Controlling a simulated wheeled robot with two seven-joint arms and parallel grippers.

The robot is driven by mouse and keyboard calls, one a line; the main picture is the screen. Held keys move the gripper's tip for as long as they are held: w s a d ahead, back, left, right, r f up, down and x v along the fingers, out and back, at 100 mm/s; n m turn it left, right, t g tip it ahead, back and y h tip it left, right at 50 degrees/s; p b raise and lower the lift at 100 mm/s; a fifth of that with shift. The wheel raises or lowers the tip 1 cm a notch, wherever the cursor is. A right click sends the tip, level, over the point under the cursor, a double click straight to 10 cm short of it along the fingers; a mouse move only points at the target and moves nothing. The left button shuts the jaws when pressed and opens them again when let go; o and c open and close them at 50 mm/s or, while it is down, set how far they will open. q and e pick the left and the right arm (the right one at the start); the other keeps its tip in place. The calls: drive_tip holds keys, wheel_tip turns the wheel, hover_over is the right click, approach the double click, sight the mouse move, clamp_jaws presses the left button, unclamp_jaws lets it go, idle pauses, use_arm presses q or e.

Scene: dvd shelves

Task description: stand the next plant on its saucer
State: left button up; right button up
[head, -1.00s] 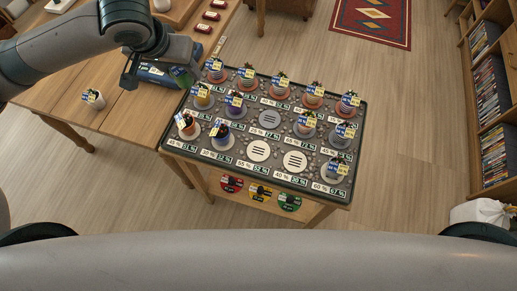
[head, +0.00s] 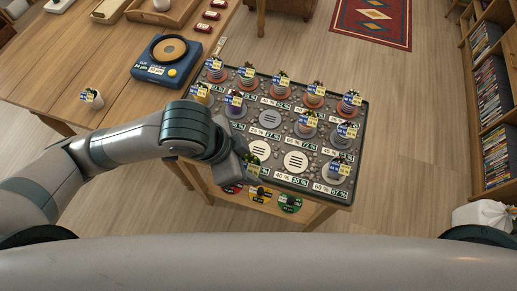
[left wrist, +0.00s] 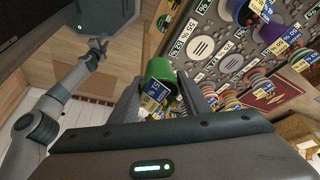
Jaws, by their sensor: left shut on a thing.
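My left gripper (head: 247,168) is shut on a plant in a green pot (left wrist: 158,72) with yellow and blue tags. In the head view the held plant (head: 256,158) is over the front row of the tray, around a pale saucer mostly hidden behind it. I cannot tell whether the pot touches that saucer. A bare white saucer (head: 295,161) lies just right of it, and a bare grey saucer (head: 270,118) lies in the row behind. In the left wrist view my other arm's gripper (left wrist: 97,50) shows small at the left; its jaw state is unclear.
The dark tray (head: 358,150) holds several potted plants on saucers. My left arm hides its front left part. A white pot (head: 92,99) stands on the wooden table at left, near a blue device (head: 166,60).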

use_arm(q)
drive_tip(key=shift+w+d+f, duration=0.1)
drive_tip(key=shift+w+f, duration=0.2)
drive_tip(key=shift+w, duration=0.25)
drive_tip(key=w+f, duration=0.2)
drive_tip(key=w, duration=0.1)
drive_tip(key=w+d+f+p, duration=0.1)
drive_tip(key=w+f, duration=0.1)
drive_tip(key=w, duration=0.2)
drive_tip(key=w+d+f, duration=0.1)
drive_tip(key=w+f, duration=0.1)
drive_tip(key=w, duration=0.1)
drive_tip(key=shift+w+f, duration=0.2)
drive_tip(key=shift+w, duration=0.05)
drive_tip(key=shift+f+p, duration=0.2)
drive_tip(key=shift+p, duration=0.15)
wheel_tip(320, 180, down, 3)
drive_tip(key=shift+a+f+p, duration=0.1)
drive_tip(key=shift+f+p, duration=0.1)
drive_tip(key=shift+p, duration=0.25)
drive_tip(key=shift+f, duration=0.1)
